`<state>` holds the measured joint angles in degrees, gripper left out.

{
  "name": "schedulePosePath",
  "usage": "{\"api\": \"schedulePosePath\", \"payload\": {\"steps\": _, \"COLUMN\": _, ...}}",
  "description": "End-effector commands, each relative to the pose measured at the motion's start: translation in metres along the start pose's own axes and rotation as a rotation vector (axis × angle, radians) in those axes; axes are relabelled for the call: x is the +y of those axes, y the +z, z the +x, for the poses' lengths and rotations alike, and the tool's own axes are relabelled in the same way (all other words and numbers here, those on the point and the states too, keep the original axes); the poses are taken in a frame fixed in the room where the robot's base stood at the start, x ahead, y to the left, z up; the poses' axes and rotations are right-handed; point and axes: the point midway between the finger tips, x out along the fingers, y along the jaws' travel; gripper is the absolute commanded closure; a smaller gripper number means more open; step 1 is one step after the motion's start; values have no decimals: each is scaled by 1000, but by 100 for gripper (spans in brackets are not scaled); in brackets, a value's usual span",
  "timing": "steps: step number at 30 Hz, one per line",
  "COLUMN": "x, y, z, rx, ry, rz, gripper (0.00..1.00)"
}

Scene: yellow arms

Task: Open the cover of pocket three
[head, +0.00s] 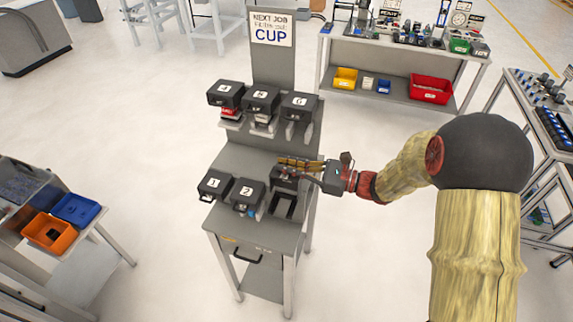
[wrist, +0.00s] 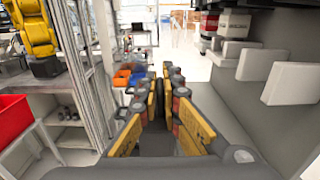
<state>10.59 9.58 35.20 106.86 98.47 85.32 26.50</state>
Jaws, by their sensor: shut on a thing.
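The grey stand (head: 262,68) carries black-covered pockets in two rows. In the front row, covers 1 (head: 214,184) and 2 (head: 247,193) lie to the left of pocket three (head: 284,206), whose dark slot shows uncovered at the front. Its black cover (head: 284,180) sits raised behind the slot, partly hidden by my gripper (head: 296,163). My gripper reaches in from the right with its yellow fingers close together at the cover. In the wrist view my gripper (wrist: 168,88) has a dark part between its fingers; exact contact is unclear.
Covers 4 (head: 226,92), 5 (head: 261,97) and 6 (head: 299,104) stand on the upper row above my gripper. A sign reading CUP (head: 271,30) tops the stand. A side table with an orange bin (head: 48,232) is at left.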

Motion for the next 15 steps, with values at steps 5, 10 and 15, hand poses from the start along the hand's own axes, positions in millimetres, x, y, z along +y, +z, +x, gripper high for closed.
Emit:
{"api": "schedulePosePath", "payload": {"steps": 5, "x": 2, "y": 4, "z": 0, "rx": -3, "ry": -1, "rz": -2, "gripper": 100}}
{"api": "schedulePosePath", "payload": {"steps": 10, "x": 2, "y": 3, "z": 0, "rx": -3, "ry": 0, "rz": 0, "gripper": 90}}
{"api": "schedulePosePath", "payload": {"steps": 15, "x": 2, "y": 3, "z": 0, "rx": -3, "ry": 0, "rz": 0, "gripper": 80}}
